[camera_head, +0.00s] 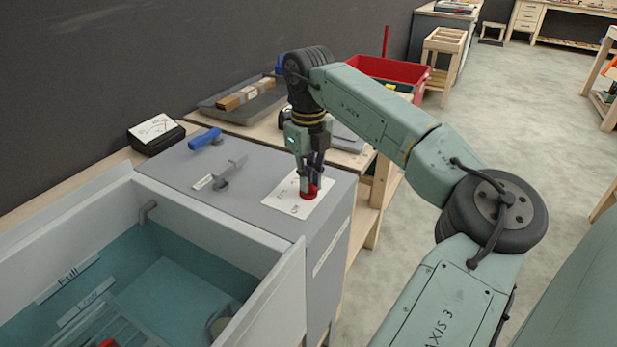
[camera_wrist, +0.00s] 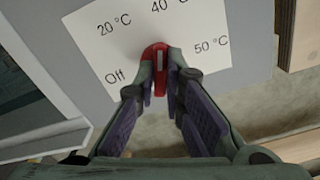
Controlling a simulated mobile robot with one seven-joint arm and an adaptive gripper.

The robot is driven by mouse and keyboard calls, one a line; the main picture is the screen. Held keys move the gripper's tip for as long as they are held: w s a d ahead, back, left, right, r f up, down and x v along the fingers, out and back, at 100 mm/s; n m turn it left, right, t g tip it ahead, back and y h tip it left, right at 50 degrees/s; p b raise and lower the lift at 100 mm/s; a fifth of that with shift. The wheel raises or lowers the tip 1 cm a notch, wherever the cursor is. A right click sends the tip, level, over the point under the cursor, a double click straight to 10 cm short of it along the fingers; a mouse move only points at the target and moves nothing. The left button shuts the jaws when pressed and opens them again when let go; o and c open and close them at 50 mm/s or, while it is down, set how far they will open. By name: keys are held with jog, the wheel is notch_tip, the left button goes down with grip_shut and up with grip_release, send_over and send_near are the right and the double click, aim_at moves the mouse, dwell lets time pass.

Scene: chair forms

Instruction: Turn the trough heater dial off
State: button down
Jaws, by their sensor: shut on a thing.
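The red heater dial (camera_head: 309,192) sits on a white label card (camera_head: 291,204) on top of the grey cabinet beside the trough. The stripe lies roughly toward the gap between 20 °C and 40 °C; which end is the pointer I cannot tell. My gripper (camera_head: 307,182) points down over the dial. Its fingertips (camera_wrist: 160,76) are shut on the dial, one on each side, hiding part of it.
The trough (camera_head: 85,225) at left holds teal water and has a Full label inside. A dark box (camera_head: 156,138) stands behind. A red bin (camera_head: 395,78) is beyond my arm.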

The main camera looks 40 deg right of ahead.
jog(key=n, duration=0.6)
jog(key=shift+w+n+p, duration=0.1)
jog(key=shift+n+p, duration=0.2)
jog(key=shift+p, duration=0.05)
jog(key=n, duration=0.5)
jog(key=shift+r+p, duration=0.1)
jog(key=shift+p, duration=0.2)
jog(key=n, duration=0.5)
jog(key=shift+n+p, duration=0.3)
jog(key=shift+n, duration=2.4)
jog(key=c, duration=1.7)
grip_release()
